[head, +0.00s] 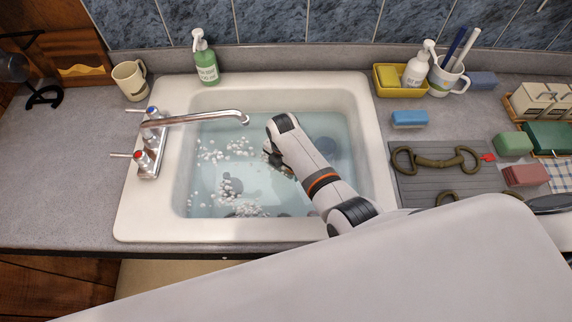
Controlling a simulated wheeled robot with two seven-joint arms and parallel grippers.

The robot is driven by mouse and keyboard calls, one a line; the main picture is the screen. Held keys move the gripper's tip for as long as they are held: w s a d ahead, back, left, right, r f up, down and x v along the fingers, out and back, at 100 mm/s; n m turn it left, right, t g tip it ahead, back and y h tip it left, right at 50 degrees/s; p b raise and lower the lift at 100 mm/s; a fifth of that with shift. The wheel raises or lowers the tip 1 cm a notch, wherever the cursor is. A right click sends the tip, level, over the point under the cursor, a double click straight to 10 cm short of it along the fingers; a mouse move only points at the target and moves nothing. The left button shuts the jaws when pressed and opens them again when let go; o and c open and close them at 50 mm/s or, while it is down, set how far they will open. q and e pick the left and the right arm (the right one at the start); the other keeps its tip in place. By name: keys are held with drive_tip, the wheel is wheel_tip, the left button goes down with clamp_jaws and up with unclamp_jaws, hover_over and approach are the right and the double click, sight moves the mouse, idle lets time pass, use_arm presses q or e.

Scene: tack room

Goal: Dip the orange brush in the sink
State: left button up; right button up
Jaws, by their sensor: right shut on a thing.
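The white sink (376,150) is set in the grey counter and holds bluish water with patches of foam. My right arm reaches over its front right edge. My right gripper (272,158) points down into the basin at or just above the water. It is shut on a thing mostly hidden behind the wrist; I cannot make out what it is. I do not see an orange brush anywhere in the head view. Dark round shapes show under the water. My left gripper is not in view.
A chrome faucet (195,118) reaches over the basin from the left. A beige mug (130,80) and a green soap bottle (205,60) stand behind. A yellow caddy (392,88), a blue sponge (409,118) and a grey mat (430,182) with bits lie right.

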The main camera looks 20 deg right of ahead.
drive_tip(key=shift+w+a, duration=0.1)
drive_tip(key=shift+a, duration=0.1)
drive_tip(key=shift+d+p, duration=0.3)
drive_tip(key=shift+s+d, duration=0.25)
drive_tip(key=shift+d, duration=0.1)
idle(0.5)
wheel_tip(320, 180, up, 6)
drive_tip(key=p, duration=0.6)
drive_tip(key=shift+r, duration=0.2)
drive_tip(key=shift+w+r, duration=0.1)
drive_tip(key=shift+r, duration=0.25)
wheel_tip(320, 180, up, 13)
idle(0.3)
